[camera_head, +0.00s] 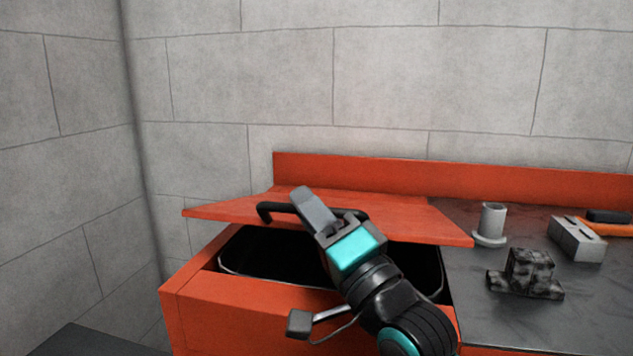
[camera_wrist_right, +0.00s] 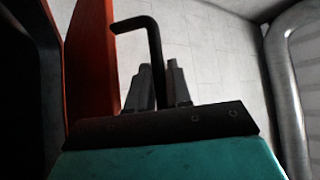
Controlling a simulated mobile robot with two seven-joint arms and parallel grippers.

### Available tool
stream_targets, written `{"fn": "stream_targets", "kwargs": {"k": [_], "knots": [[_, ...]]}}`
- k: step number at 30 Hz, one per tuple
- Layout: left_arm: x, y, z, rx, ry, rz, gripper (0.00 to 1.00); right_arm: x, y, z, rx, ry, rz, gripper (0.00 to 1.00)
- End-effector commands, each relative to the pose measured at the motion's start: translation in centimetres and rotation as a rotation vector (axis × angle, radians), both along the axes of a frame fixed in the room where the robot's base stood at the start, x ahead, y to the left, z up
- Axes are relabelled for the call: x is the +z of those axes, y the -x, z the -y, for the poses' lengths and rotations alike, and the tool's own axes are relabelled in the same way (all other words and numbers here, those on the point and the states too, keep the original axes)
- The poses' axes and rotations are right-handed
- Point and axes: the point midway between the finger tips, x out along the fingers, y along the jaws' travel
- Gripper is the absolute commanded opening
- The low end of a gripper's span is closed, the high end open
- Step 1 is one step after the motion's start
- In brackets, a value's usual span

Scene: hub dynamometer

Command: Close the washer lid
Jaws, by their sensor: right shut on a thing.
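The orange washer lid (camera_head: 400,218) is partly open in the head view, tilted above the dark basin opening (camera_head: 270,252) of the orange washer body (camera_head: 230,315). The lid carries a black bar handle (camera_head: 268,211). My right gripper (camera_head: 322,214) is shut on this handle, its arm reaching up from the lower right across the opening. In the right wrist view the bent black handle (camera_wrist_right: 152,45) rises between the two grey fingers (camera_wrist_right: 158,88), beside the orange lid (camera_wrist_right: 88,65). Part of the handle is hidden by the gripper. My left gripper is not in view.
A dark worktop (camera_head: 535,320) to the right holds a grey flanged cylinder (camera_head: 492,222), a grey slotted block (camera_head: 577,240), a mottled dark block (camera_head: 530,270) and an orange-and-black tool (camera_head: 607,224). A grey block wall stands behind.

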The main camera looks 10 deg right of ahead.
Motion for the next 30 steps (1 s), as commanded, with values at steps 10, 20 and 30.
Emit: {"fn": "stream_targets", "kwargs": {"k": [10,20,30], "knots": [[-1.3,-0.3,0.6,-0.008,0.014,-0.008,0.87,-5.6,1.3,-0.6,0.000,-0.001,-0.006,0.00],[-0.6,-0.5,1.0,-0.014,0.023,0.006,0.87,-6.3,1.4,-0.7,0.002,-0.001,-0.009,0.00],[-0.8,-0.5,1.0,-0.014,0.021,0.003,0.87,-6.3,1.4,-0.6,0.000,0.000,-0.008,0.31]]}}
